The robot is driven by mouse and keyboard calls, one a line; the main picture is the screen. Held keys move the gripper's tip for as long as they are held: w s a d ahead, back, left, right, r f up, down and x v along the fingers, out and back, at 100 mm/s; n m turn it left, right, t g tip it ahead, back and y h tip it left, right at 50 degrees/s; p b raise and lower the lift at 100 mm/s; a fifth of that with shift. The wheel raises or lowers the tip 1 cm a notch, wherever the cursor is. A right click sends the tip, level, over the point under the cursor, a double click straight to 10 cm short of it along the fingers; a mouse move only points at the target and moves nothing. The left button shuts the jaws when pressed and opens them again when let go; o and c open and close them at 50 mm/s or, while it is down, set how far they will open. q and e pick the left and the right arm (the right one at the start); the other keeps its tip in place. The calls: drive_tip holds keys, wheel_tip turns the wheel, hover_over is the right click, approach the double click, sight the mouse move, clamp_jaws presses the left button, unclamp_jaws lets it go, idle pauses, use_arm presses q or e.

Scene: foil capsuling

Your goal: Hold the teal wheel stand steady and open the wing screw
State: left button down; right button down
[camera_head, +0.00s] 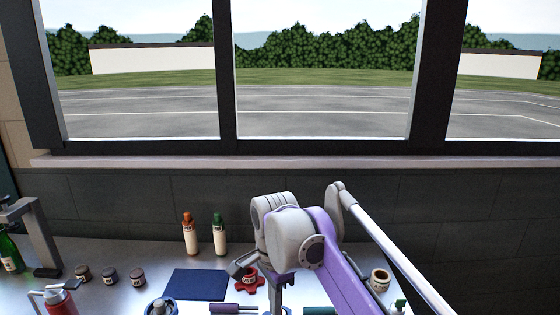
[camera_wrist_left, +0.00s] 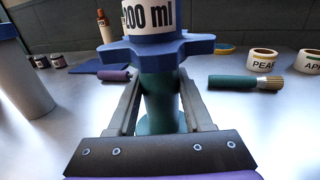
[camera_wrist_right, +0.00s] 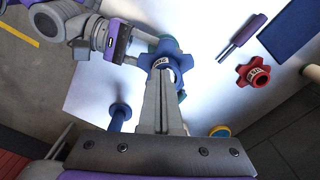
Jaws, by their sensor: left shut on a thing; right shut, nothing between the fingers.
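The teal wheel stand (camera_wrist_left: 158,105) stands upright in the left wrist view, with a blue lobed wheel (camera_wrist_left: 198,46) above it and a "200 ml" label on top. My left gripper (camera_wrist_left: 158,78) is shut on the teal post just below the wheel. In the right wrist view the blue wheel (camera_wrist_right: 172,60) shows its label, with part of the teal stand (camera_wrist_right: 181,96) beside it. My right gripper (camera_wrist_right: 161,78) is shut and empty, its tips at the wheel's near edge; I cannot tell whether they touch. I cannot make out the wing screw.
A red lobed wheel (camera_wrist_right: 253,74), a purple-handled tool (camera_wrist_right: 243,36) and a dark blue mat (camera_wrist_right: 290,30) lie nearby. Two bottles (camera_head: 219,235) stand at the back.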

drive_tip(key=shift+w+d, duration=0.15)
idle(0.5)
drive_tip(key=shift+w+a, duration=0.3)
drive_tip(key=shift+w, duration=0.25)
drive_tip(key=shift+a, duration=0.15)
idle(0.5)
drive_tip(key=shift+a, duration=0.25)
wheel_tip(320, 180, up, 6)
idle(0.4)
